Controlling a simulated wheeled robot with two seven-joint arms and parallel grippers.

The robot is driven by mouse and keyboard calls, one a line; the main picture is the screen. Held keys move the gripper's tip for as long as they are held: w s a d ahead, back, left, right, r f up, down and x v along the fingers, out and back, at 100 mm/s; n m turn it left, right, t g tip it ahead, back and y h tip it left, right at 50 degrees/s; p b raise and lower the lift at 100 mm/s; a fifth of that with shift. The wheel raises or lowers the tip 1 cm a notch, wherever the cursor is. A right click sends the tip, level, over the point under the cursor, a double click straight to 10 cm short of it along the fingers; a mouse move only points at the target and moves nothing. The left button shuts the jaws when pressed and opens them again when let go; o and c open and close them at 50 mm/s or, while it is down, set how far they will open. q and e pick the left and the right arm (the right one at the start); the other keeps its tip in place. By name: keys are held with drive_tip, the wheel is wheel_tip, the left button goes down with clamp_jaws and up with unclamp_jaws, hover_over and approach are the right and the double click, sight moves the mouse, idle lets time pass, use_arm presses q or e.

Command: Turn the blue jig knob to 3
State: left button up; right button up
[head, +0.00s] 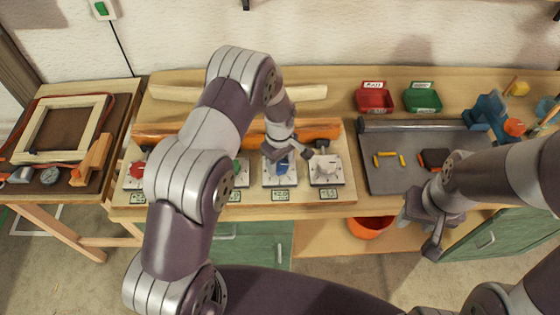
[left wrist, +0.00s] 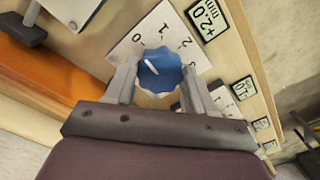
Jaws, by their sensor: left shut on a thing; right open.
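The blue jig knob (left wrist: 161,71) sits on a white dial plate (left wrist: 128,46) printed with 0, 1, 2 and 3. A white mark on the knob points to the upper left in the left wrist view, roughly towards the 0. My left gripper (left wrist: 158,84) is shut on the knob, one finger on each side. In the head view the blue knob (head: 282,168) is partly hidden under my left gripper (head: 279,158). My right gripper (head: 424,226) is open and empty, in front of the bench's right part.
A red knob (head: 137,169), a green knob (head: 237,167) and a white knob (head: 325,168) are on neighbouring dial plates. A +2.0 mm label (left wrist: 207,18) is beside the blue dial. A dark mat (head: 390,178) with small coloured pieces lies right of the dials.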

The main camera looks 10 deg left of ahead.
use_arm(q)
drive_tip(key=m+b, duration=0.1)
drive_tip(key=m, duration=0.2)
drive_tip(key=shift+w, duration=0.1)
drive_tip(key=m+b, duration=0.1)
drive_tip(key=m, duration=0.6)
drive_tip(key=shift+m+b, duration=0.3)
drive_tip(key=shift+b, duration=0.1)
drive_tip(key=m, duration=0.4)
drive_tip(key=shift+a+r+m+b, duration=0.1)
drive_tip(key=shift+m+b, duration=0.2)
drive_tip(key=shift+b, duration=0.05)
drive_tip(key=m, duration=0.5)
drive_tip(key=shift+w+b, duration=0.1)
drive_tip(key=shift+b, duration=0.2)
drive_tip(key=shift+m, duration=2.8)
